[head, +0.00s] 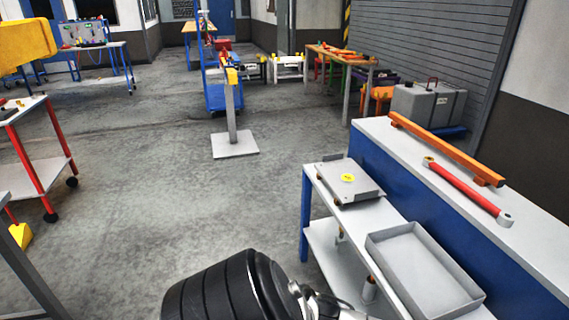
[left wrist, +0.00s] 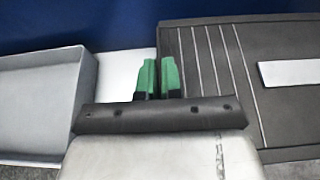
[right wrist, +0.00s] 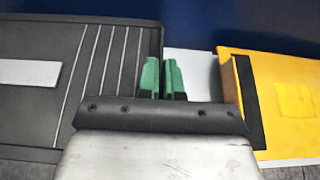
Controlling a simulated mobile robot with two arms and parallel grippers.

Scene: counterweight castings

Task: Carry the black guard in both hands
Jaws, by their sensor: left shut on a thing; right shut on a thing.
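The black guard is a flat dark panel with several pale parallel lines and a white label. It shows at the right of the left wrist view (left wrist: 205,85) and at the left of the right wrist view (right wrist: 45,95). My left gripper (left wrist: 157,75) has its green fingertips close together at the guard's left side, shut on it. My right gripper (right wrist: 163,77) is likewise shut at the guard's right side. Neither gripper nor the guard can be made out in the head view.
A shallow grey tray (head: 382,238) and a grey plate with a yellow spot (head: 362,194) are on the white bench at right. An orange bar (head: 440,144) and red rod (head: 465,187) lie on its upper ledge. A yellow panel (right wrist: 285,100) is right of the guard. Open floor lies left.

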